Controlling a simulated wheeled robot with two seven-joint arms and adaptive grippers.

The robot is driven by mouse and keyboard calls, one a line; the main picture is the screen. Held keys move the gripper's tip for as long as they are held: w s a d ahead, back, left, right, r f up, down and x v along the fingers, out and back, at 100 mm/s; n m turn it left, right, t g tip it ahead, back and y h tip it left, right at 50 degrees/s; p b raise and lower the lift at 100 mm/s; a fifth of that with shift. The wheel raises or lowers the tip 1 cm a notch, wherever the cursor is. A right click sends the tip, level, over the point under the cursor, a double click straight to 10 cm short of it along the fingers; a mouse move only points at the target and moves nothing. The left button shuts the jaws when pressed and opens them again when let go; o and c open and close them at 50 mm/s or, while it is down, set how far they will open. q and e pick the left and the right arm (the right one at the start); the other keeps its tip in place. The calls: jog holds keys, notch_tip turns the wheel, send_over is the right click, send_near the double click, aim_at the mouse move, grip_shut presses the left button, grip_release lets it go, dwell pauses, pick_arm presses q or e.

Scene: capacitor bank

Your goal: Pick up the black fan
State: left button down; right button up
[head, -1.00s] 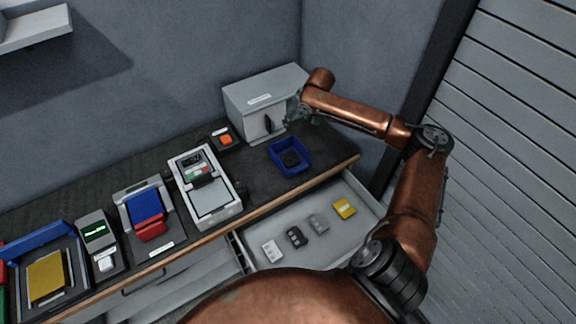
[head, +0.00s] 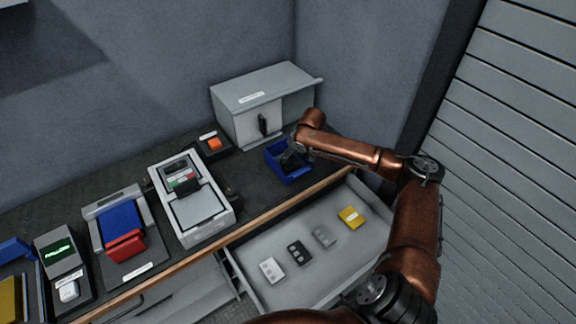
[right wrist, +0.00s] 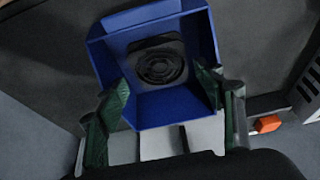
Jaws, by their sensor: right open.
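The black fan (right wrist: 160,64) lies flat inside a blue open tray (right wrist: 152,18) on the dark worktop. In the right wrist view my right gripper (right wrist: 168,95) is open and empty. Its two green fingers are spread to either side of the tray's near part, and the fan shows beyond the fingertips, between them. My left gripper is not in view.
A grey cabinet (head: 240,121) stands behind the tray. An orange button box (head: 214,144) and a grey-white device (head: 199,208) are to the left. Below, an open drawer (head: 310,278) holds several small flat parts. A wall and slatted shutter (head: 510,180) bound the right.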

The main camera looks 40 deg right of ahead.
aim_at(289, 161)
jog(key=b+x, duration=0.1)
jog(key=x, duration=0.4)
jog(key=shift+w+f, duration=0.1)
jog(key=shift+w, duration=0.05)
jog(key=shift+c, duration=0.2)
jog(key=c, duration=0.8)
